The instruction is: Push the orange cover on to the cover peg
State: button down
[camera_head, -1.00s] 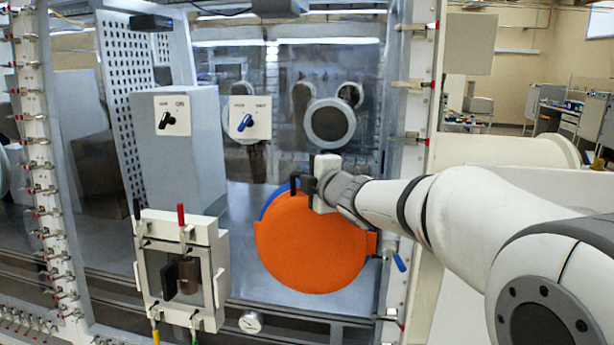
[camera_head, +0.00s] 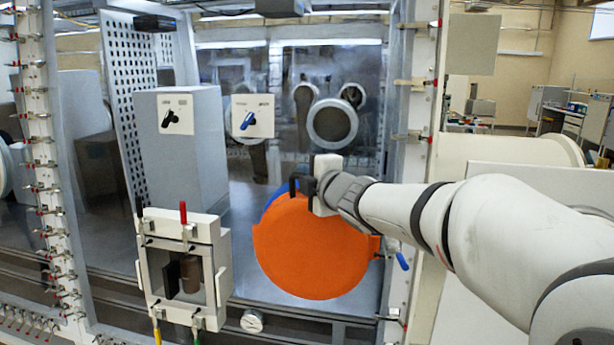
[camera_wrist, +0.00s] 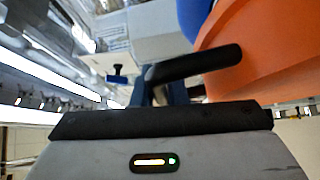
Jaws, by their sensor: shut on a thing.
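The orange cover (camera_head: 312,255) is a large round disc in front of the lower part of the glovebox front. A blue round edge (camera_head: 272,202) shows behind its upper left. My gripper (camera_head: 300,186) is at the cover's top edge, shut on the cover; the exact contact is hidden. In the wrist view a black finger-like bar (camera_wrist: 195,65) lies beside the orange cover (camera_wrist: 275,45), with the blue surface (camera_wrist: 195,15) at the top. I cannot make out the cover peg; the cover's back is hidden.
A small white-framed box (camera_head: 186,268) with a red-tipped handle stands left of the cover. A grey cabinet (camera_head: 180,150) with a switch panel and a round port (camera_head: 332,122) lie behind the glass.

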jog(key=shift+s+a+r, duration=0.1)
jog(key=shift+s+a, duration=0.05)
jog(key=shift+s, duration=0.75)
jog(key=s+a+r+b, duration=0.1)
jog(key=s+b, duration=0.1)
jog(key=s, duration=0.5)
jog(key=shift+s+a, duration=0.3)
jog(key=shift+s, duration=0.1)
dwell(0.6)
jog(key=shift+w+f, duration=0.1)
